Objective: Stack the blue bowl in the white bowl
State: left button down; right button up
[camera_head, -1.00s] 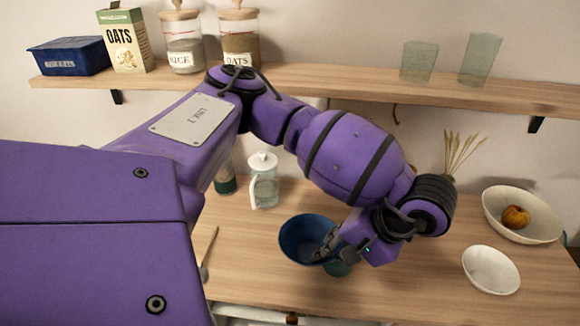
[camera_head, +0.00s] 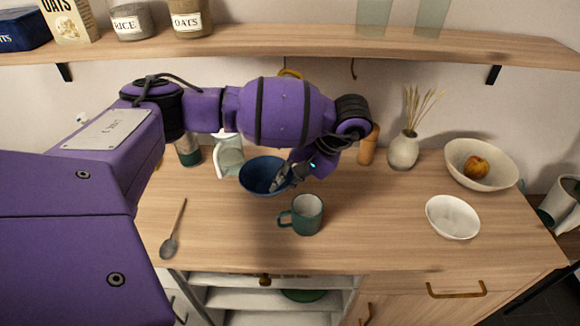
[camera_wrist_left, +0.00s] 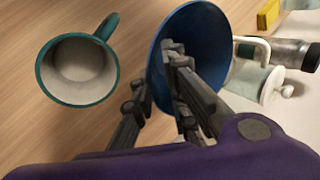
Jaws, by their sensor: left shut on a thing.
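The blue bowl (camera_head: 258,172) is in my left gripper (camera_head: 288,180), which is shut on its rim. In the left wrist view, the gripper's fingers (camera_wrist_left: 160,95) straddle the rim of the blue bowl (camera_wrist_left: 205,35), with one finger inside the bowl. The bowl seems to be held above the counter, behind the green mug. The white bowl (camera_head: 453,219) stands empty on the counter at the right, well apart from the blue bowl. My right gripper is not in view.
A green mug (camera_head: 307,214) stands in front of the blue bowl. A larger cream bowl (camera_head: 497,178) holding an apple (camera_head: 476,168) is behind the white bowl. A vase (camera_head: 403,151) stands at the back. A spoon (camera_head: 170,246) lies at left. Counter between mug and white bowl is clear.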

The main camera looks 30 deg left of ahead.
pick_arm(q)
jog(key=w+f, duration=0.1)
jog(key=w+a+f, duration=0.1)
jog(key=f, duration=0.1)
jog(key=shift+w+f, duration=0.1)
jog(key=shift+w, duration=0.05)
jog(key=shift+w+a+f, duration=0.1)
jog(key=shift+w+f, duration=0.05)
jog(key=shift+f, duration=1.5)
jog(key=shift+f, duration=0.1)
jog(key=c, duration=1.7)
grip_release()
jog(key=shift+c, duration=0.2)
